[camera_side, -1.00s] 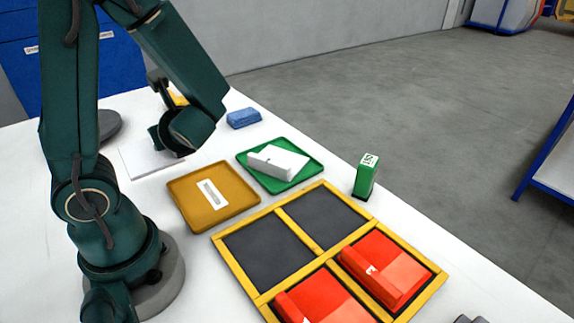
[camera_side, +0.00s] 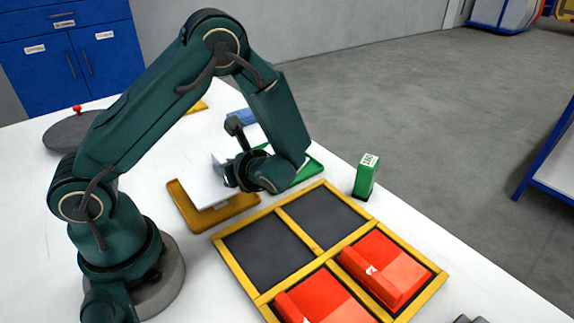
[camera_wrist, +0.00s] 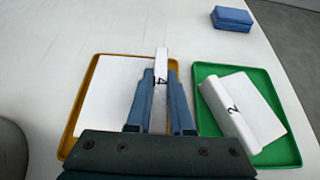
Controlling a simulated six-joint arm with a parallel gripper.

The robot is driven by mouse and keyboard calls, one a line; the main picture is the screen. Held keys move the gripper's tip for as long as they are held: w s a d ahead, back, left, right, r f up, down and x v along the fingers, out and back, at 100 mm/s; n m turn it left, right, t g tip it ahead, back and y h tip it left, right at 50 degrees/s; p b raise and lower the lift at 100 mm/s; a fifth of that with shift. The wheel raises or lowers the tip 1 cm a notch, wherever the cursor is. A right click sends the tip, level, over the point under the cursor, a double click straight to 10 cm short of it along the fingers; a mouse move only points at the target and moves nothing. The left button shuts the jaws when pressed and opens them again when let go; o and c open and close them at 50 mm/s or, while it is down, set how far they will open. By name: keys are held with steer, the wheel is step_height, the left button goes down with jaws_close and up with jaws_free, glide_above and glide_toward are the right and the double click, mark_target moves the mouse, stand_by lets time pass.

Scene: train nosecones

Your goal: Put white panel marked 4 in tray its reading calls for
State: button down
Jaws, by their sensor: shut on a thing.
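My gripper (camera_wrist: 160,78) is shut on the upright ridge of the white panel marked 4 (camera_wrist: 107,95). In the side view, the panel (camera_side: 206,182) is over the amber tray (camera_side: 245,201), with part of the gripper (camera_side: 226,172) at its right. In the wrist view, the panel covers most of the amber tray, whose rim (camera_wrist: 72,138) shows around it. I cannot tell whether the panel touches the tray. The green tray (camera_wrist: 290,152) is to the right and holds a white panel marked 2 (camera_wrist: 234,108), lying askew. My arm partly hides the green tray in the side view.
A green device with a small display (camera_side: 366,177) stands right of the trays; its digits are unclear. A yellow-framed rack (camera_side: 250,290) has two red panels in front and two empty dark cells behind. Blue blocks (camera_wrist: 232,18) lie at the back.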

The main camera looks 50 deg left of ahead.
steer(key=shift+f, duration=1)
steer(key=shift+f, duration=0.15)
steer(key=c, duration=0.8)
jaws_free()
